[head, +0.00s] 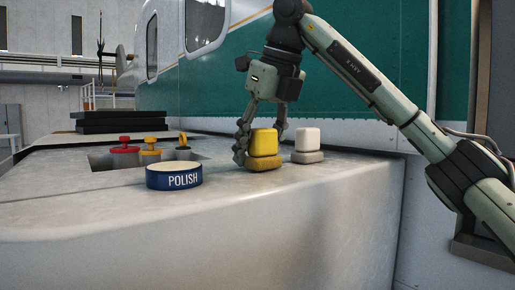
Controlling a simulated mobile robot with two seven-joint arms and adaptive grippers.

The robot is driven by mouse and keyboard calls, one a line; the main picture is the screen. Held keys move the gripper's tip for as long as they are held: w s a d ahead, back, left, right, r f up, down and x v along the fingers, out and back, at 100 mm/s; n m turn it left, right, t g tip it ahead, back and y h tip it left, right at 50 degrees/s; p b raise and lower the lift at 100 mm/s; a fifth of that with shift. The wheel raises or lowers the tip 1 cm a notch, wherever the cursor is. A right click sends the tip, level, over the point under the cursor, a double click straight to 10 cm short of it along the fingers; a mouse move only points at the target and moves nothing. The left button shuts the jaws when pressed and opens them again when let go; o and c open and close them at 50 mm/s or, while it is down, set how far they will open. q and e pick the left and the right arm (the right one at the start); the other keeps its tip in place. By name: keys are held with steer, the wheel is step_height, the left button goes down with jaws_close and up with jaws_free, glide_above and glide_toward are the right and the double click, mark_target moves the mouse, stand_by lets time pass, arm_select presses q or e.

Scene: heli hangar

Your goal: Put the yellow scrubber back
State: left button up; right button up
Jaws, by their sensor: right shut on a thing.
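My left gripper is not in view.
A blue POLISH tin (174,177) stands at the front left. Behind it, a recess holds red (125,146) and orange (151,147) knobbed items. Black slabs (120,121) lie farther back. A green and white helicopter body (225,80) rises behind. The worktop's front right is clear.

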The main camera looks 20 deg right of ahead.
steer(key=shift+f, duration=0.1)
steer(key=o, duration=1)
steer(key=shift+o, duration=0.2)
steer(key=v, duration=1.2)
steer(key=shift+w, duration=0.1)
